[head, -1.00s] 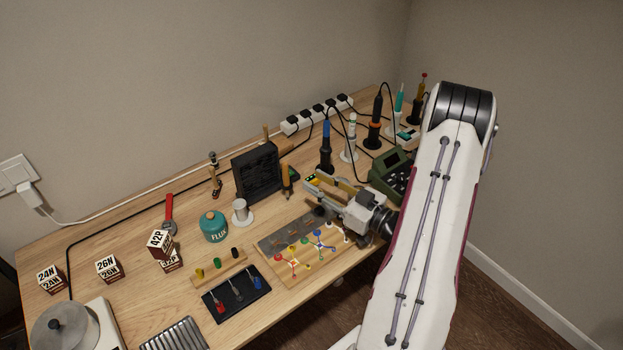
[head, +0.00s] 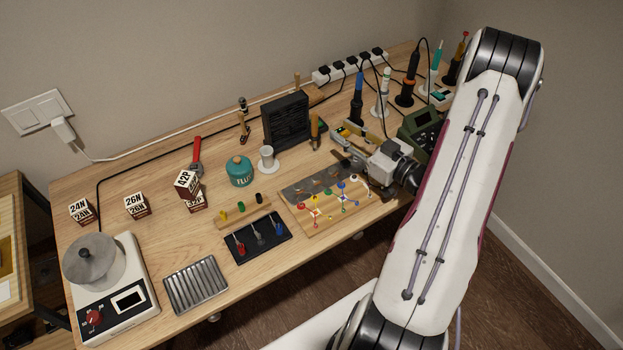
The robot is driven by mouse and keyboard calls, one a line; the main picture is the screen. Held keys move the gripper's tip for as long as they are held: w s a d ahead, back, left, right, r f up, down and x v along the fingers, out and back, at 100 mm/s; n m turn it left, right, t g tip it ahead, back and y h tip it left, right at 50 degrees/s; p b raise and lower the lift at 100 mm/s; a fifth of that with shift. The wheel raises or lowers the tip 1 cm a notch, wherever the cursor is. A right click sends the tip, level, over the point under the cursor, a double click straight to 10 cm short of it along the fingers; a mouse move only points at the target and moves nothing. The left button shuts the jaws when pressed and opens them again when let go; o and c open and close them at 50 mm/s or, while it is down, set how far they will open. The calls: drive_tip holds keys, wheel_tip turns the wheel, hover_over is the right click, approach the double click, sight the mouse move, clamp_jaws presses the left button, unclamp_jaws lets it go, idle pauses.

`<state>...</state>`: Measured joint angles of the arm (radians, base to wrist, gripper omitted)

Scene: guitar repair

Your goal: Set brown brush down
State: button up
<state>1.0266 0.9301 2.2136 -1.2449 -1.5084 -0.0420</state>
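My gripper (head: 353,158) reaches in from the right, low over the bench beside the wooden board. Its fingers point left; they are small and dark here, and I cannot tell how far apart they are. I cannot make out a brown brush between them. A brown-handled tool (head: 315,128) with a dark lower end stands upright just left of the fingers, beside the black fan box; it may be the brown brush, but its bristles are not clear. Another brown-handled tool (head: 244,124) stands further left. Small brown and dark pieces lie on the board's grey strip (head: 300,191).
The wooden board (head: 327,225) holds coloured parts close below my gripper. The black fan box (head: 287,120), teal flux pot (head: 239,170), black tray (head: 240,255) and green device (head: 420,122) stand around. Soldering tools crowd the back right. Bare wood lies at the left middle.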

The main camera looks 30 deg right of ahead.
drive_tip(key=w+r+n+g+h, duration=0.1)
drive_tip(key=w+r+g+h, duration=0.1)
drive_tip(key=w+r, duration=0.15)
drive_tip(key=s+a+r+m+g+h, duration=0.1)
drive_tip(key=a+r+g+h, duration=0.15)
drive_tip(key=r, duration=0.45)
drive_tip(key=a+r+m+g+h, duration=0.1)
drive_tip(key=a+r+g+h, duration=0.15)
drive_tip(key=r, duration=0.35)
drive_tip(key=s+a+r+m+g+y, duration=0.1)
drive_tip(key=s+a+r+g, duration=0.1)
drive_tip(key=s+a, duration=0.8)
drive_tip(key=s+a+r+m+g+y, duration=0.1)
drive_tip(key=s+a+r+g+y, duration=0.1)
drive_tip(key=s+a, duration=0.9)
drive_tip(key=s, duration=0.4)
drive_tip(key=shift+s+a, duration=0.2)
drive_tip(key=shift+s, duration=0.1)
